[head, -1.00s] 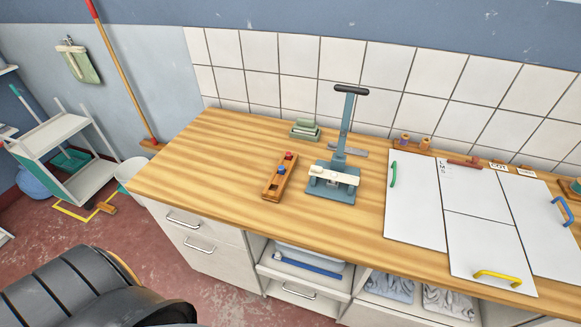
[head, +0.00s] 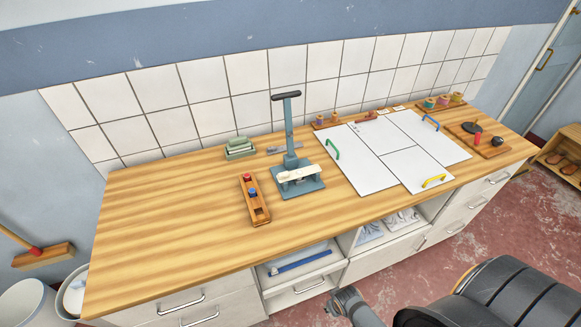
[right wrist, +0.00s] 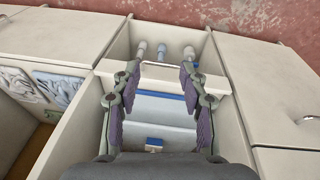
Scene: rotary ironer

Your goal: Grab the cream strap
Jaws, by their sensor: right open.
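A cream strap-like piece (head: 298,173) lies across the base of a blue-grey lever press (head: 299,188) on the wooden counter. The press has an upright post with a dark handle at the top. My right gripper (right wrist: 158,72) is open and empty in the right wrist view, its two purple-padded fingers well apart. It is over the front of the cabinet below the counter, away from the cream piece, which does not show in that view. My left gripper is not in view.
A wooden block with red and blue knobs (head: 255,199) stands left of the press, green stacked pieces (head: 239,148) behind it. White panels with coloured handles (head: 372,178) lie to the right. The left of the counter (head: 160,225) is clear. An open compartment (head: 300,262) holds a blue bar.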

